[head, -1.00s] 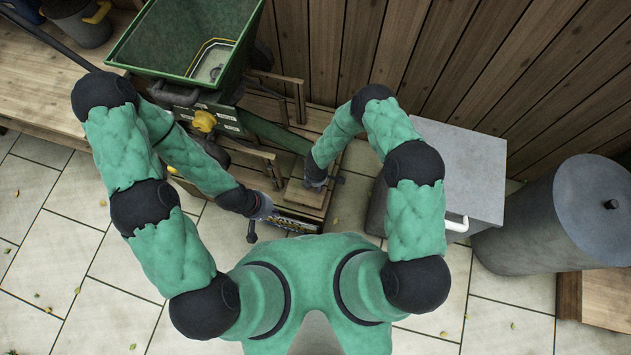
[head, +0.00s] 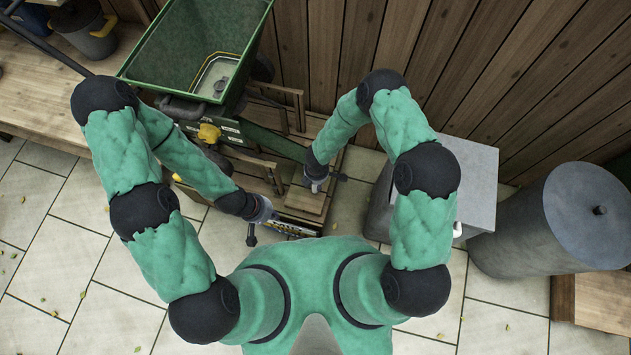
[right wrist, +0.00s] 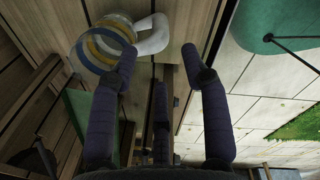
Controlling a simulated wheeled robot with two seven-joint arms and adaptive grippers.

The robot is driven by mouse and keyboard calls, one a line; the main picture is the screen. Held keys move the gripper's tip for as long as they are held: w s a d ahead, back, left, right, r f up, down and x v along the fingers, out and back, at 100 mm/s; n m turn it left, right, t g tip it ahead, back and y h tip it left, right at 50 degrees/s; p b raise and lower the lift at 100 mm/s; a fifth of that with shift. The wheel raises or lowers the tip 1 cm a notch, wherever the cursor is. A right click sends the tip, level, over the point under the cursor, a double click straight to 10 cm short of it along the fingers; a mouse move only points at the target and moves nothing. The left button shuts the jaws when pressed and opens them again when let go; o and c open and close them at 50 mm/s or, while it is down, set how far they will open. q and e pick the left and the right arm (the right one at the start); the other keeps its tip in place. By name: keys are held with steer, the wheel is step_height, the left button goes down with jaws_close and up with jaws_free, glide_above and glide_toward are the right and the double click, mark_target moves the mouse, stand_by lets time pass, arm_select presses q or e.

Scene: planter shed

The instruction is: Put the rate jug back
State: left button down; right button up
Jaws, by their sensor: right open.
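What looks like the rate jug (right wrist: 98,45), clear with blue and yellow bands, shows in the right wrist view. Its white handle (right wrist: 152,36) appears between the fingertips of my right gripper (right wrist: 160,58). The gripper is open, and I cannot tell if it touches the handle. In the head view my right gripper (head: 314,186) is over a small wooden board (head: 304,200), and the jug is not clear there. My left gripper (head: 264,213) is beside a coloured strip (head: 292,230) at the machine's front edge; its jaws are not clear.
The green hopper machine (head: 165,60) stands at the upper left by a wooden bench (head: 40,100). A plank wall is behind.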

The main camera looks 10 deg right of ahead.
steer(key=shift+s+r, duration=0.1)
steer(key=shift+r, duration=0.2)
steer(key=s+a+r+m+g+y, duration=0.1)
steer(key=s+r+m+g+y, duration=0.4)
steer(key=s+m, duration=0.6)
steer(key=s+d+r+m+t+h, duration=0.1)
steer(key=s+d+r+m+t, duration=0.2)
steer(key=m, duration=0.8)
step_height(320, 180, up, 2)
steer(key=shift+d+r+m+t, duration=0.15)
steer(key=shift+d+m+t, duration=0.25)
steer(key=shift+d+t, duration=0.6)
steer(key=shift+d+r, duration=0.1)
steer(key=shift+s+r+p, duration=0.1)
steer(key=shift+r+p, duration=0.7)
steer(key=shift+p, duration=0.2)
